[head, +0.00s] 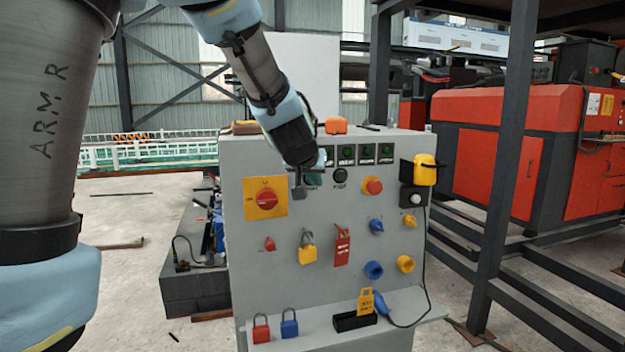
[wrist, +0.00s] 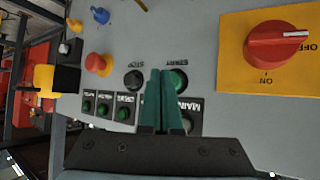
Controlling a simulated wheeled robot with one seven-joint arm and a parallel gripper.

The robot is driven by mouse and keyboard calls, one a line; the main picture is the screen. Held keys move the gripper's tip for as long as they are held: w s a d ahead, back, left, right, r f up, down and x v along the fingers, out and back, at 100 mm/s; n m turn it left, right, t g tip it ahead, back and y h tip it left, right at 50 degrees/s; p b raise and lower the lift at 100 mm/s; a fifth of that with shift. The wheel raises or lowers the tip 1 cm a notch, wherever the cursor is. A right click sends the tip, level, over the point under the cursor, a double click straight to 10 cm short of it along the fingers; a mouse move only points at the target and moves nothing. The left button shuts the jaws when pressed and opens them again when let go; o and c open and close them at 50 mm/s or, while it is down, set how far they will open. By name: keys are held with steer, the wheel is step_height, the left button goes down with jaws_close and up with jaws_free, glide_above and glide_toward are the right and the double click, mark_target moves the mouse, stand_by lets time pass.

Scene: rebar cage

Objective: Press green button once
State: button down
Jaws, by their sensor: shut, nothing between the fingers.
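A green button (wrist: 179,80) labelled START is on the grey control panel (head: 285,230). It shows in the wrist view just right of my gripper's tips, partly covered by a finger. My gripper (wrist: 160,72) has teal fingers that lie together, shut and empty. In the head view my gripper (head: 316,179) is at the upper part of the panel, and the START button cannot be made out behind it. I cannot tell whether the fingers touch the panel. A black STOP button (wrist: 134,79) is left of the fingers in the wrist view.
A red emergency button (head: 372,186) and a red rotary switch on a yellow plate (head: 266,198) flank my gripper. Green indicators (head: 366,154) line the panel top. Padlocks (head: 289,323) stand on the lower shelf. A dark steel post (head: 505,160) stands at the right.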

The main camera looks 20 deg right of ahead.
steer(key=s+p, duration=0.2)
steer(key=s, duration=0.1)
steer(key=s+p, duration=0.1)
steer(key=s, duration=0.1)
steer(key=shift+a, duration=0.35)
stand_by(0.6)
steer(key=s+a+f+n+g+y, duration=0.15)
steer(key=a+f, duration=0.25)
steer(key=a, duration=0.5)
steer(key=a+f+n+g+y, duration=0.1)
steer(key=a+f+y, duration=0.15)
steer(key=a, duration=0.55)
steer(key=s+a+f+n+g+y, duration=0.15)
steer(key=a+f, duration=0.25)
steer(key=a, duration=0.5)
steer(key=s+a+f+n+g, duration=0.2)
steer(key=s+a, duration=0.3)
steer(key=a, duration=0.4)
steer(key=shift+s+a+f+g+y, duration=0.4)
steer(key=shift+f+g+y, duration=0.1)
steer(key=shift+f, duration=0.15)
